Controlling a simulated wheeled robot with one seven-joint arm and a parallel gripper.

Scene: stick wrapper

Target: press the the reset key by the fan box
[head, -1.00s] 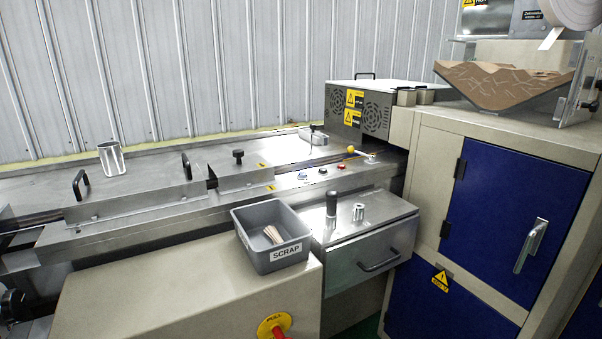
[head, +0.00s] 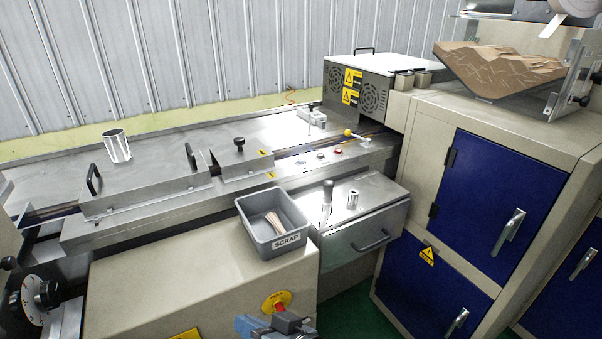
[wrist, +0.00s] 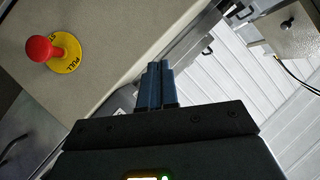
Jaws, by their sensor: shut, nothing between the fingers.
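The grey fan box (head: 358,88), with round fan grilles and yellow warning labels, stands at the back of the machine. My gripper (head: 268,324) is at the bottom edge of the head view, well below the keys. In the wrist view its blue fingers (wrist: 160,72) are together and empty; no keys show there.
A grey scrap bin (head: 250,228) and a metal drawer unit (head: 370,236) stand between my gripper and the rail. A red knob (wrist: 40,48) on a yellow plate is near my gripper. A yellow-knobbed lever (head: 350,133) is close to the keys. Blue-doored cabinets (head: 480,205) stand right.

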